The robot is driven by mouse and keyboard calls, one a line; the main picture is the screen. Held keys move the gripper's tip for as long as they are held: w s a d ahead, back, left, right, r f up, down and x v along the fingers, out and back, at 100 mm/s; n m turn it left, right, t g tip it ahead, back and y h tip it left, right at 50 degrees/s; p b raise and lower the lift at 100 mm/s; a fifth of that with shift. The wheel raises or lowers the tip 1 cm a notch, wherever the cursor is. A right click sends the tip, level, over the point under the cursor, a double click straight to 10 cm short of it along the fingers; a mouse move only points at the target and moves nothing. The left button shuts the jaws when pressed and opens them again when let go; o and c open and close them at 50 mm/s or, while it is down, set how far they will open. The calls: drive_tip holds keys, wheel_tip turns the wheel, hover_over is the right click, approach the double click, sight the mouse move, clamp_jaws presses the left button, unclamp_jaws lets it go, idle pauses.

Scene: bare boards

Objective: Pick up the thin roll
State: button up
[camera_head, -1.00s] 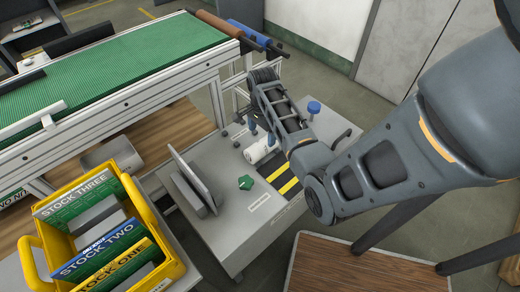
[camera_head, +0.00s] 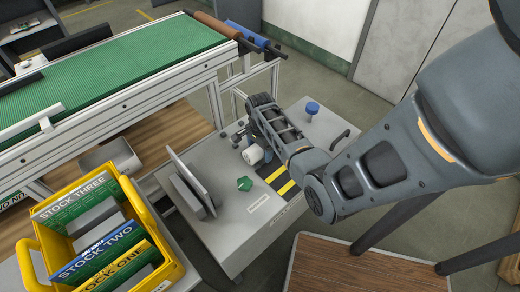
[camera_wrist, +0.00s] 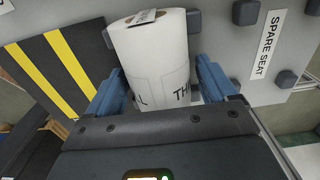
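The white roll (camera_head: 253,155) stands on the grey bench top, next to a yellow-and-black striped patch. In the wrist view the roll (camera_wrist: 155,65) lies between the two blue fingers of my gripper (camera_wrist: 160,80), with lettering starting "TH" partly hidden by the gripper body. The fingers are spread on either side of the roll, with what look like narrow gaps, so my gripper is open around it. In the head view my gripper (camera_head: 257,138) is low over the roll and mostly hidden by my arm.
A "SPARE SEAT" label (camera_wrist: 268,45) and dark blocks are close by. A green knob (camera_head: 245,184), a tilted grey panel (camera_head: 192,178) and a blue knob (camera_head: 312,108) stand on the bench. A yellow crate (camera_head: 167,262) and green conveyor (camera_head: 120,75) are left.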

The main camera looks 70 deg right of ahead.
drive_tip(key=c, duration=1.1)
drive_tip(key=shift+r, duration=0.2)
